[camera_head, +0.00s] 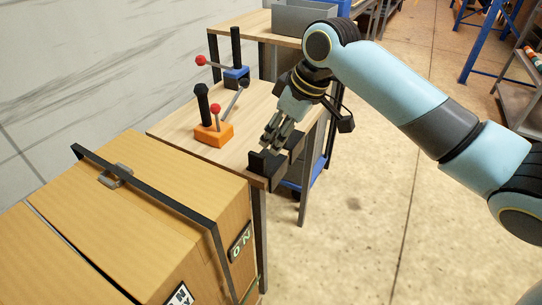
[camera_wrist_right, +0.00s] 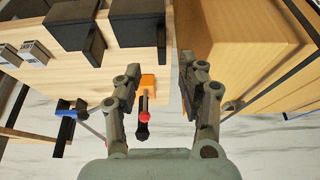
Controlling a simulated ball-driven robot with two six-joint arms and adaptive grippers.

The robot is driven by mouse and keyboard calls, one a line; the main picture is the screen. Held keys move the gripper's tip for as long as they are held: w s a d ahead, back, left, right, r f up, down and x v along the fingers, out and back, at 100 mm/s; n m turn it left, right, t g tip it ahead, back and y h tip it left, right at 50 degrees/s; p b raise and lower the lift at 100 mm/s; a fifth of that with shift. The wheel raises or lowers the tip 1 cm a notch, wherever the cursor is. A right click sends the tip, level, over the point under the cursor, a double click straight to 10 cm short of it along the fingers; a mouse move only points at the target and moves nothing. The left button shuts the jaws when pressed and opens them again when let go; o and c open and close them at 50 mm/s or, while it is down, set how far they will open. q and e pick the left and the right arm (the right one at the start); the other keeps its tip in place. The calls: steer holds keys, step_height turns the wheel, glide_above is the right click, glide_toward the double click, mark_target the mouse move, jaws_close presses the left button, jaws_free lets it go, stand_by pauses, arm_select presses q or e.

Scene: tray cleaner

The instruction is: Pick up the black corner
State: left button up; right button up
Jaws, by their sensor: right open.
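Two black corner pieces lie at the table's near right edge. One black corner (camera_head: 264,166) is nearest the cardboard boxes in the head view, and another black piece (camera_head: 296,148) is just behind it. Two dark blocks, a black corner (camera_wrist_right: 137,24) and a second one (camera_wrist_right: 76,28), show at the top of the right wrist view. My right gripper (camera_head: 271,138) is open and empty, just above and beside the black pieces; its fingers (camera_wrist_right: 160,68) are spread. My left gripper is not in view.
A clamp with an orange base (camera_head: 213,134) and a blue-based clamp (camera_head: 236,76) stand on the wooden table (camera_head: 180,125). Large cardboard boxes (camera_head: 130,190) stand close in front. A grey bin (camera_head: 300,18) is at the back.

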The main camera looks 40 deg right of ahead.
mark_target(264, 157)
steer(key=b+x, duration=0.1)
steer(key=x, duration=0.9)
steer(key=shift+w+a+r, duration=0.1)
steer(key=shift+c, duration=0.2)
jaws_close()
